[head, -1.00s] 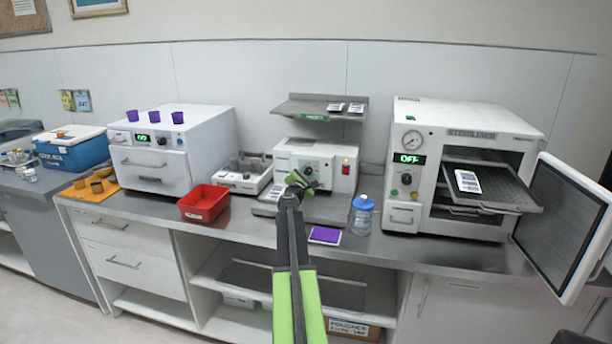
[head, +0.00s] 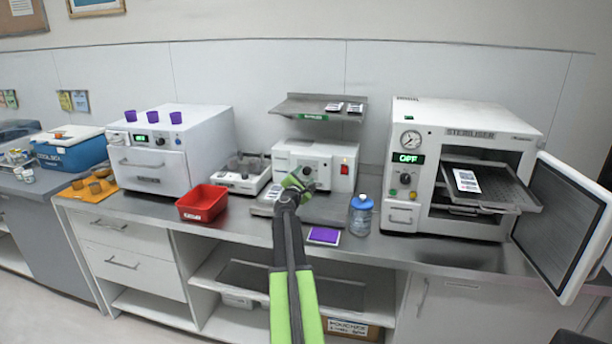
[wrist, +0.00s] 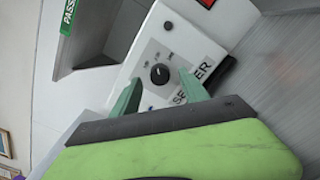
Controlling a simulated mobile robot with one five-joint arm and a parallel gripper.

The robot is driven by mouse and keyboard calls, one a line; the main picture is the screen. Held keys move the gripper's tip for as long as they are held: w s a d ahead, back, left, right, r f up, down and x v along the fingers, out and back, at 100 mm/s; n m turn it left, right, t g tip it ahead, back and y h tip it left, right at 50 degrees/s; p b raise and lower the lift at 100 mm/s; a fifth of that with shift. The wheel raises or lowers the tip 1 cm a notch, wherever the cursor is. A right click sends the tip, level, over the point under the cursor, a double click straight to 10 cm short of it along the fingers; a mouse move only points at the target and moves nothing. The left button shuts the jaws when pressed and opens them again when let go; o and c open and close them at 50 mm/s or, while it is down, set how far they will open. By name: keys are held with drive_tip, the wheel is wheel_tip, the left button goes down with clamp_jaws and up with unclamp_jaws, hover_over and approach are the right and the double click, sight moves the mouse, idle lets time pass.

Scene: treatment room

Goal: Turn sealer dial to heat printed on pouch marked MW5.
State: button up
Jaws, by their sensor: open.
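The sealer (head: 316,160) is a white box with a red switch, standing on the counter below a grey shelf. Its black dial (wrist: 160,74) shows in the wrist view on a pale panel with small markings around it, too small to read. My gripper (wrist: 160,90) is open, with its green fingers apart on either side below the dial. In the head view my gripper (head: 300,180) is in front of the sealer's face. I cannot tell whether it touches the dial. White printed pouches (head: 345,107) lie on the shelf; no MW5 marking is readable.
A steriliser (head: 462,130) with its door open stands at right, with a printed pouch (head: 467,180) on its tray. A blue-lidded bottle (head: 361,215), a purple-and-white pad (head: 324,236) and a red bin (head: 202,203) are near the sealer.

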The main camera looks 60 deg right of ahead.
drive_tip(key=v, duration=1.4)
drive_tip(key=shift+a, duration=0.4)
drive_tip(key=shift+s+r, duration=0.1)
drive_tip(key=w+a+r+n+t+y+p, duration=0.2)
drive_tip(key=w+a+r+t+p, duration=0.15)
drive_tip(key=w+a, duration=1.05)
drive_tip(key=w+a+f+m+y+p, duration=0.2)
drive_tip(key=w+a, duration=0.2)
drive_tip(key=a, duration=0.6)
drive_tip(key=w+a+f+m+y+p, duration=0.15)
drive_tip(key=w+a, duration=0.25)
drive_tip(key=a, duration=0.6)
drive_tip(key=s+a+f+m+g+y, duration=0.1)
drive_tip(key=a+f+m+y, duration=0.15)
drive_tip(key=a, duration=0.35)
drive_tip(key=s+a+f+m+g+y, duration=0.1)
drive_tip(key=a+f+y, duration=0.1)
drive_tip(key=a+f, duration=0.35)
drive_tip(key=s+a+f+m+g+y, duration=0.3)
drive_tip(key=s+a, duration=0.4)
drive_tip(key=a, duration=0.2)
drive_tip(key=s+a+f+m+g+y+p, duration=0.1)
drive_tip(key=s+a+f+m+g+y, duration=0.3)
drive_tip(key=s+a, duration=0.3)
drive_tip(key=a, duration=0.3)
drive_tip(key=shift+f+m, duration=0.3)
